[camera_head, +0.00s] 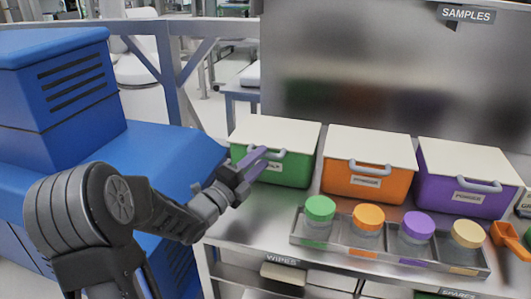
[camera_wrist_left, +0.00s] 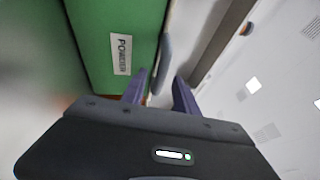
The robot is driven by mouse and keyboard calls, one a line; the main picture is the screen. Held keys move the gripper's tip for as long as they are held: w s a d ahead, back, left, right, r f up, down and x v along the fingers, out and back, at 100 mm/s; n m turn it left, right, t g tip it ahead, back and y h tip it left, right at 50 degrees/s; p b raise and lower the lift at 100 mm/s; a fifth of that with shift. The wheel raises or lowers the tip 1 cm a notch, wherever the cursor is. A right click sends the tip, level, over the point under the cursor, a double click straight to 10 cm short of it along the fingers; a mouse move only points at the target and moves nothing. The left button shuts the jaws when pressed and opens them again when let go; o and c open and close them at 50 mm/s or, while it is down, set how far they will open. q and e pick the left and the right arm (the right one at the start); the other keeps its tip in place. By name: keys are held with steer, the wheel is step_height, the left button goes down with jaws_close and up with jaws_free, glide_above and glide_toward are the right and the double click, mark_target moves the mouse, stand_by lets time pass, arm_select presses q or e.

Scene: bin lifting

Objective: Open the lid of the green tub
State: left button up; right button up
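The green tub (camera_head: 292,171) stands on the metal bench with its flat white lid (camera_head: 275,132) closed. A grey handle (camera_head: 283,153) runs along its upper front edge. My left gripper (camera_head: 260,159) is at the handle's left part, its two purple fingers apart. In the left wrist view, the green tub wall (camera_wrist_left: 95,45) with a POWDER label fills the left. The handle (camera_wrist_left: 164,62) lies in the gap between the open fingers of the left gripper (camera_wrist_left: 160,82). I cannot tell whether either finger touches it. My right gripper is out of view.
An orange tub (camera_head: 345,184) and a purple tub (camera_head: 450,195) stand to the right. A metal tray (camera_head: 345,252) with several lidded jars sits in front. An orange scoop (camera_head: 508,238) lies at the right. A blue machine (camera_head: 150,150) is at the left.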

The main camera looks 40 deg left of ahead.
arm_select(q)
steer(key=shift+w+d+r, duration=0.1)
steer(key=shift+w+r, duration=0.05)
steer(key=shift+w, duration=0.55)
steer(key=shift+w+r, duration=0.1)
steer(key=shift+w, duration=0.55)
jaws_close()
stand_by(0.4)
